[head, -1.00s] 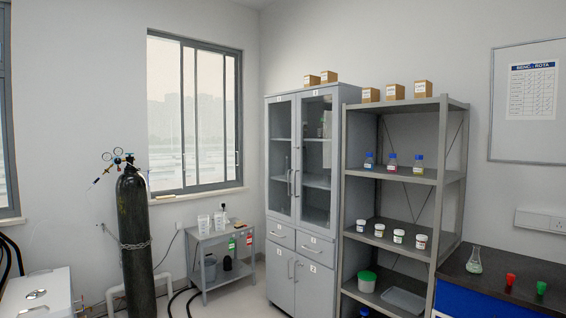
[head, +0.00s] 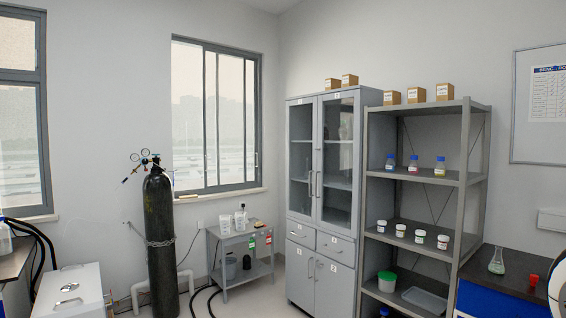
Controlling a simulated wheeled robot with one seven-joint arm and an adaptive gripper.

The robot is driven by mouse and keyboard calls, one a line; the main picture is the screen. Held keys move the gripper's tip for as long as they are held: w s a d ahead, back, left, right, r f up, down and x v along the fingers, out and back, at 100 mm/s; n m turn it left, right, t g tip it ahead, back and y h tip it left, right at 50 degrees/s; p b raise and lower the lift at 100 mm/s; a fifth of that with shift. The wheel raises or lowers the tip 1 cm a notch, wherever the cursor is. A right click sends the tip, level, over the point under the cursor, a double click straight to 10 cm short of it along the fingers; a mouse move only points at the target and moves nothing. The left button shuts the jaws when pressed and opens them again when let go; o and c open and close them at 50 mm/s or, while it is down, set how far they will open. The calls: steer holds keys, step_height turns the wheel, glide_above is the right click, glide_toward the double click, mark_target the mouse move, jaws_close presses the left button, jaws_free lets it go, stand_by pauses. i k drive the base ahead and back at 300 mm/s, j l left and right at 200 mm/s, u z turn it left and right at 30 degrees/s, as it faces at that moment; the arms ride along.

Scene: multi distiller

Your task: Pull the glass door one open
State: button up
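A tall grey cabinet (head: 321,240) stands against the back wall, right of the window. Its upper part has two framed glass doors, a left glass door (head: 301,155) and a right glass door (head: 338,155). Both look shut, with shelves visible behind the glass. Their vertical handles, the left handle (head: 311,184) and the right handle (head: 318,184), are side by side at the middle seam. Small labels sit on the doors, too small to read surely, so I cannot tell which is door one. My gripper is not in view.
An open grey shelf rack (head: 464,195) stands right against the cabinet. A small cart (head: 236,237), a dark gas cylinder (head: 159,235) and a white box (head: 75,295) stand to the left. A dark bench (head: 478,268) is at lower right. Floor shows before the cart.

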mark_target(302, 114)
steer(key=i+z, duration=0.1)
steer(key=i, duration=0.6)
steer(key=i+u, duration=0.1)
steer(key=i, duration=0.65)
steer(key=i+l, duration=0.15)
steer(key=i, duration=0.55)
steer(key=i+l+u, duration=0.15)
steer(key=i, duration=0.6)
steer(key=i+l+u, duration=0.15)
steer(key=i+u, duration=0.15)
steer(key=i, duration=0.2)
steer(key=i+l+u, duration=0.3)
steer(key=i, duration=0.2)
steer(key=i+l+u, duration=0.3)
steer(key=i+l, duration=0.1)
